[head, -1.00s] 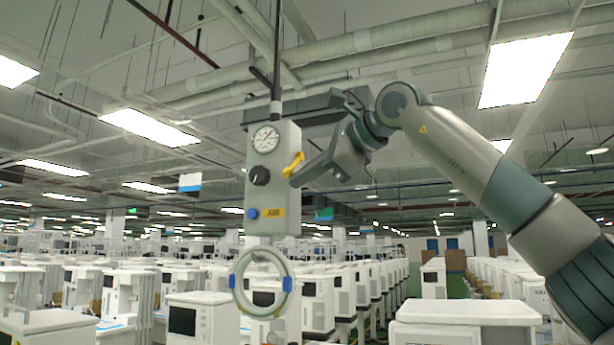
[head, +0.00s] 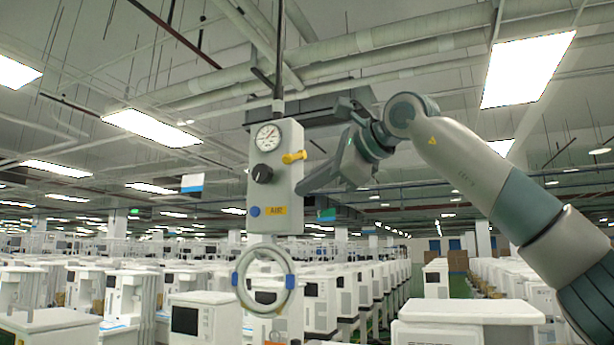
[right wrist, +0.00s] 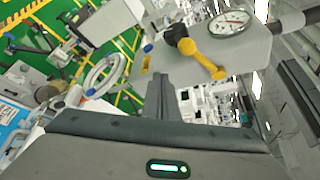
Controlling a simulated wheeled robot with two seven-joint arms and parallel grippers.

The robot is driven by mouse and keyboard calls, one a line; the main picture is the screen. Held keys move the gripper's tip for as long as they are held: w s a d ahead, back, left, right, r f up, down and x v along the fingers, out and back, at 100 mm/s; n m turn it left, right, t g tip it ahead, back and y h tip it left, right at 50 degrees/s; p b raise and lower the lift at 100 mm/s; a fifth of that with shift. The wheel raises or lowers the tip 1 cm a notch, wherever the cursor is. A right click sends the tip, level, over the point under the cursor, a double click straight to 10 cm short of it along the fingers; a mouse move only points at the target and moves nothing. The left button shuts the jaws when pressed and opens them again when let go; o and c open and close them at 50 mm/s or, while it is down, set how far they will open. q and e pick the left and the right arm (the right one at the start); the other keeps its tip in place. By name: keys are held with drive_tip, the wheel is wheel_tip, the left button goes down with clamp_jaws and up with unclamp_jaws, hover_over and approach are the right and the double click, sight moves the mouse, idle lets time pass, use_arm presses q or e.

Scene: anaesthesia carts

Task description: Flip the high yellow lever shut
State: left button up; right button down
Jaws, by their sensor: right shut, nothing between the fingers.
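The yellow lever (head: 294,157) is on the right side of a grey hanging box (head: 276,190). In the head view it lies about level, and in the right wrist view the lever (right wrist: 203,58) sticks out from the box. My right gripper (head: 302,189) is shut and empty, below the lever, with a visible gap between them. In the right wrist view its closed fingers (right wrist: 160,80) point at the box's side, left of the lever. My left gripper is not in view.
The box bears a round gauge (head: 267,137), a black knob (head: 262,173), a blue button (head: 255,211) and a yellow AIR label (head: 276,211). A grey ring with blue clips (head: 238,282) hangs below. White carts (head: 200,318) fill the floor behind.

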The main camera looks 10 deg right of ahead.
drive_tip(key=s+d+r+b, duration=0.2)
drive_tip(key=s+d+r, duration=0.2)
drive_tip(key=s+d, duration=0.2)
drive_tip(key=shift+s+d+r, duration=0.15)
drive_tip(key=shift+r, duration=0.05)
drive_tip(key=shift+s, duration=0.1)
drive_tip(key=shift+r, duration=0.1)
idle(0.3)
